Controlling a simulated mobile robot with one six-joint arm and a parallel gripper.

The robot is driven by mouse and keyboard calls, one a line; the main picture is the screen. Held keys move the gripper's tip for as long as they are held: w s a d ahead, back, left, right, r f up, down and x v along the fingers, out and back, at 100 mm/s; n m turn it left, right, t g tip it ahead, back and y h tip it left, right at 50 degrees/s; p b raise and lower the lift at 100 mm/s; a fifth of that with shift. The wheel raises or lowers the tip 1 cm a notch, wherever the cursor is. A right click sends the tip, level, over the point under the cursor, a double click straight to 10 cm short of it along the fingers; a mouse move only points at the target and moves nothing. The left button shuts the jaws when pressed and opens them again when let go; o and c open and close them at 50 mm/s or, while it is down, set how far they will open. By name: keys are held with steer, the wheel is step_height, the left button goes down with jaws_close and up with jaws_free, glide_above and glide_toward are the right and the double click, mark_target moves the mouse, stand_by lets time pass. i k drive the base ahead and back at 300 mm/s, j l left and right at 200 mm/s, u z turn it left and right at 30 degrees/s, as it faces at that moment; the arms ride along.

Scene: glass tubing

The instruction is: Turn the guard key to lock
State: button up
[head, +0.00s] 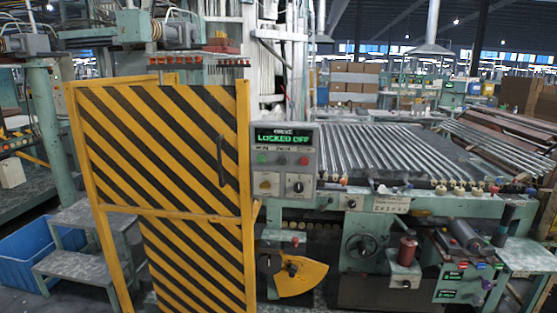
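A grey control panel (285,150) stands right of the striped guard. Its green display (283,136) reads "DRIVE LOCKED OFF". A dark rotary knob or key switch (298,187) sits on the panel's lower right, and a second one with a yellowish plate (265,184) on its lower left. Which of them is the guard key, and how it is turned, is too small to tell. The yellow-and-black striped guard door (165,140) stands upright with a dark vertical handle (221,160) at its right side. Whether it is fully closed I cannot tell. My gripper is not in view.
A roller bed (385,150) extends right of the panel. Below are a handwheel (361,246), a yellow quadrant plate (301,277) and a second button box (462,281). Metal steps (85,255) and a blue bin (35,252) stand at the left.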

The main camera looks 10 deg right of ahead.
mark_target(266, 186)
steer(key=i+j+z, duration=0.1)
steer(key=z, duration=0.35)
steer(key=i+j+z, duration=0.2)
steer(key=z, duration=0.3)
steer(key=i, duration=0.1)
